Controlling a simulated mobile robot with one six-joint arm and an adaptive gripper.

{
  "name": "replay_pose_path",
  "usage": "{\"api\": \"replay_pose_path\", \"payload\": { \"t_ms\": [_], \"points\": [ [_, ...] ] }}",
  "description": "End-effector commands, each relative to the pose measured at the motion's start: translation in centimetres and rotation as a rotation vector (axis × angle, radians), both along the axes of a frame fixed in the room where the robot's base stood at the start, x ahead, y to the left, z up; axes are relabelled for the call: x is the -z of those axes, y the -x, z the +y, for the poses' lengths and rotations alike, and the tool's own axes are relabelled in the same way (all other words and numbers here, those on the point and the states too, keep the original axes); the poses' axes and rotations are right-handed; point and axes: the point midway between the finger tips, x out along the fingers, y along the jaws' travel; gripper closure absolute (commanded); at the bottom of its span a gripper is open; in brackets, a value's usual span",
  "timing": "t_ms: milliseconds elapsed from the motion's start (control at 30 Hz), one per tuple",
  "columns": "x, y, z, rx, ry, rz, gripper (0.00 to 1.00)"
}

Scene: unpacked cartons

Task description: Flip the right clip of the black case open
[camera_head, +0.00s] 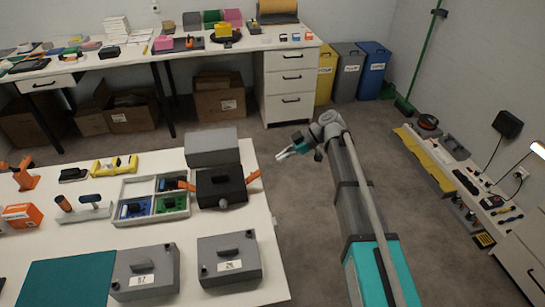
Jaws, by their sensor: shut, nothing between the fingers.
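The black case (222,188) sits near the right edge of the white table, its lid down. An orange right clip (254,176) juts out from its right side, slanting upward away from the body. An orange left clip (187,185) juts out on the opposite side. Both clips look swung away from the case, but they are small in this view. My gripper (281,157) is shut and empty. It is beyond the table's right edge, up and to the right of the right clip, and apart from it.
A grey box (212,148) stands behind the case. A divided tray (129,218) with blue and green parts is at its left. Two grey cases, one here (229,259) and one here (145,272), stand in front. Open floor (300,210) lies right of the table.

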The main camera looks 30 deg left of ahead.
Motion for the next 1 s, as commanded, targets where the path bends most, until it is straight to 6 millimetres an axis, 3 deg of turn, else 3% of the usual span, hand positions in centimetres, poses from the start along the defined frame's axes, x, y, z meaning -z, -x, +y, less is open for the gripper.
{"api": "replay_pose_path", "payload": {
  "t_ms": [233,833,1000],
  "points": [
    [-0.7,-0.8,-1.2,0.0,0.0,0.0,1.0],
    [-0.7,-0.8,-1.4,0.001,0.001,0.001,1.0],
    [-0.6,-0.9,-2.9,0.047,0.049,0.015,1.0]
  ]
}}
